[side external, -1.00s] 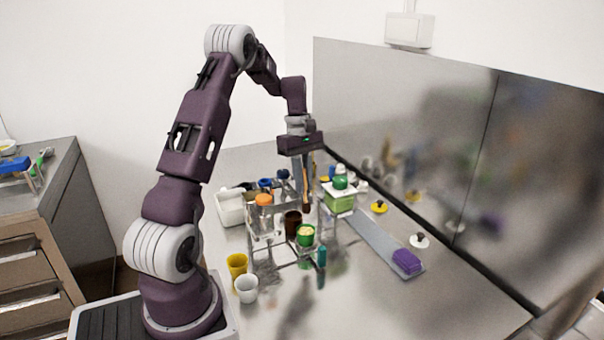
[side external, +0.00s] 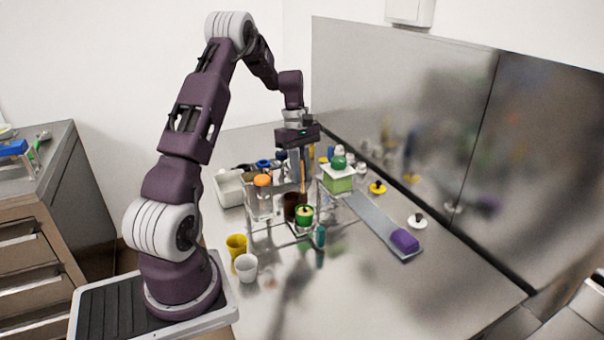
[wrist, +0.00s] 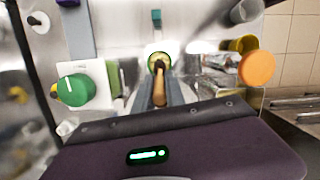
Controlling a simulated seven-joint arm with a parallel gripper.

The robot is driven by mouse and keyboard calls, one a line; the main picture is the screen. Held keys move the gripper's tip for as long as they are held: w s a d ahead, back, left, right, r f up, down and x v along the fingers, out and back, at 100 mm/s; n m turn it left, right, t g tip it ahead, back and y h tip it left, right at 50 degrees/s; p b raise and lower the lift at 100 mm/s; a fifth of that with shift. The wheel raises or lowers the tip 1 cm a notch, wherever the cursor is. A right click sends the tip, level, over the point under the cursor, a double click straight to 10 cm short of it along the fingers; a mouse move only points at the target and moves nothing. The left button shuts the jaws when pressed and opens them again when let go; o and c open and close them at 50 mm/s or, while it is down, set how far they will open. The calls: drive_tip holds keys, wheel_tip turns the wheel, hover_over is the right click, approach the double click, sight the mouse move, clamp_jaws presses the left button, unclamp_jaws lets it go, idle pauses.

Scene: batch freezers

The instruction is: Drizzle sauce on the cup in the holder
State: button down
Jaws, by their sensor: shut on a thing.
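My gripper (wrist: 160,92) is shut on a wooden-handled tool (wrist: 159,88), which points down. The tool's dark lower end overlaps the opening of a green cup (side external: 304,217) in the wrist view, where the cup's rim (wrist: 149,56) and pale yellowish contents show. In the side view the tool (side external: 303,178) hangs just above this cup, which stands at the front of a clear and metal holder (side external: 276,232). I cannot tell whether the tip touches the contents, and no falling sauce can be made out. A dark brown container (side external: 291,203) stands just behind the cup.
An orange-capped jar (side external: 262,181) is left of the cup. A green-knobbed container (side external: 338,184) stands to the right. Yellow (side external: 236,245) and white (side external: 246,267) cups are at front left. A purple block (side external: 404,240) lies on a metal strip. The front right counter is clear.

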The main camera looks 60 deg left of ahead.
drive_tip(key=shift+w+d, duration=0.1)
drive_tip(key=shift+d, duration=0.6)
drive_tip(key=shift+a, duration=0.8)
drive_tip(key=shift+r, duration=3.55)
